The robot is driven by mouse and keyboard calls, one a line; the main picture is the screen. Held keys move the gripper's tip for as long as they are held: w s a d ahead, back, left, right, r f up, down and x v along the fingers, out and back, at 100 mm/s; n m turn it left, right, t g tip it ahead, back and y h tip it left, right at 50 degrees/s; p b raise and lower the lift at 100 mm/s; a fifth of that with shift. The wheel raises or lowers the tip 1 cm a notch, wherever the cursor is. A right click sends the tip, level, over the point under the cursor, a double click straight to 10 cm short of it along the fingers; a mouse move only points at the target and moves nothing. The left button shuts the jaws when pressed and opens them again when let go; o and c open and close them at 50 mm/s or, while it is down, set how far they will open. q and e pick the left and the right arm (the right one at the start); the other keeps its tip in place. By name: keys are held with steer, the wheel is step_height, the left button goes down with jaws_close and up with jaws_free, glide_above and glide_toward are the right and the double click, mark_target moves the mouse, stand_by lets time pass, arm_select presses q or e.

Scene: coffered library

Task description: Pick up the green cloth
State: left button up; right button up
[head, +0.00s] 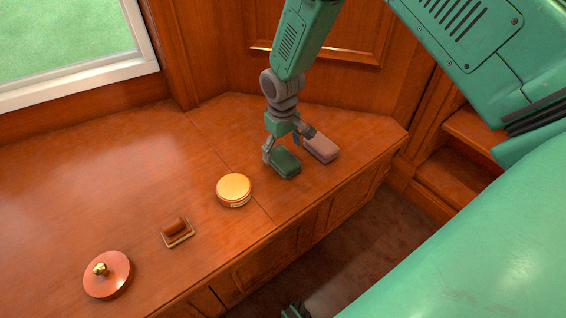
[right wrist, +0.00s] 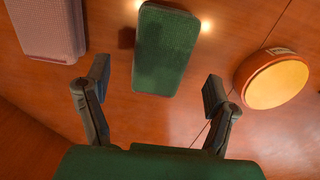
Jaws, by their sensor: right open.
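The green cloth, a folded block-like pad (head: 287,164), lies on the wooden counter in the head view. It also shows at the top middle of the right wrist view (right wrist: 165,50). My right gripper (head: 286,145) is just above and behind it, pointing down. In the right wrist view the gripper (right wrist: 157,88) is open, its two fingers apart on either side of the cloth's near end. Nothing is held; whether a finger touches the cloth I cannot tell.
A pink folded cloth (head: 321,148) lies close on the right of the green one. A round yellow tin (head: 234,187) stands to the left. Farther left are a small brown handled item (head: 177,231) and a reddish lid with a gold knob (head: 107,277). The counter (head: 130,185) is otherwise clear.

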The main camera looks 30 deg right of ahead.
mark_target(283, 156)
step_height(283, 156, down, 4)
steer(key=shift+s+d+r+b, duration=0.1)
steer(key=shift+r+b, duration=0.05)
steer(key=shift+b, duration=0.4)
steer(key=shift+r, duration=0.15)
steer(key=c, duration=1.2)
steer(key=shift+c, duration=0.2)
steer(key=shift+r, duration=0.1)
step_height(283, 156, up, 10)
steer(key=p, duration=0.3)
steer(key=shift+p, duration=0.3)
steer(key=shift+o, duration=0.6)
